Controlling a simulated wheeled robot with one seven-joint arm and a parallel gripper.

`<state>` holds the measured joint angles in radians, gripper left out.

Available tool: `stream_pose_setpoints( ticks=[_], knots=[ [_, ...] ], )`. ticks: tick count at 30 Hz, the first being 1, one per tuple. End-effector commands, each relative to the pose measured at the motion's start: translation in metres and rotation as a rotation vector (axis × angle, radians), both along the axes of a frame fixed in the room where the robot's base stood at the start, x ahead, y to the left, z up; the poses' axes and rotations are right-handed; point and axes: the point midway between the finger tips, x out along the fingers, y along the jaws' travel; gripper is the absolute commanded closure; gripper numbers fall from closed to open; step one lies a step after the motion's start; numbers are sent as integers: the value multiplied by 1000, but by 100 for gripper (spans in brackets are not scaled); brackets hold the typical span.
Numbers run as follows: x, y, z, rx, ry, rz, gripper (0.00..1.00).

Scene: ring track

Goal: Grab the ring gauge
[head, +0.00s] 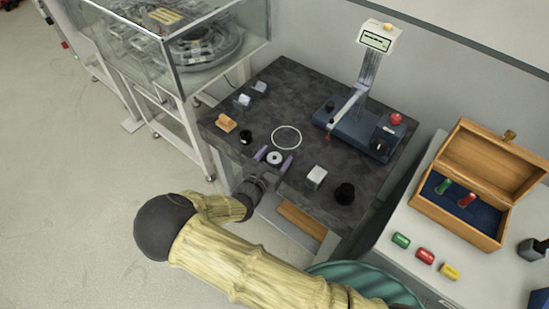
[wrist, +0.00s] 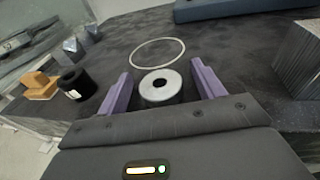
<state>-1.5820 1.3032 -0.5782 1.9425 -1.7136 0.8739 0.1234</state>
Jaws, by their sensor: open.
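The ring gauge (wrist: 151,88) is a short silver cylinder with a dark central hole. It stands on the dark granite table; in the head view it shows as a small pale ring (head: 274,155) near the table's front edge. My gripper (head: 274,157) is open, its two purple fingers on either side of the ring gauge. In the wrist view my gripper (wrist: 161,85) has a finger to the left and one to the right of it, with a gap on both sides. The lower part of the ring gauge is hidden behind the gripper body.
A white circle (head: 286,137) is marked on the table just beyond. A black cylinder (head: 246,137) and an orange-brown block (head: 225,123) stand left. A metal block (head: 317,176) and black knob-like piece (head: 345,193) stand right. A blue-based measuring stand (head: 355,133) is behind.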

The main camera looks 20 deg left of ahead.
Motion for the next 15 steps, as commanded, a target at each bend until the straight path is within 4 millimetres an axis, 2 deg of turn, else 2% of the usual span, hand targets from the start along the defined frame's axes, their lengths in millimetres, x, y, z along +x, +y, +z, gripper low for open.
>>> stream_pose_setpoints(
  ticks=[7, 15],
  knots=[
    [0, 0, 0, 0, 0, 0, 32],
    [0, 0, 0, 0, 0, 0, 85]
  ],
)
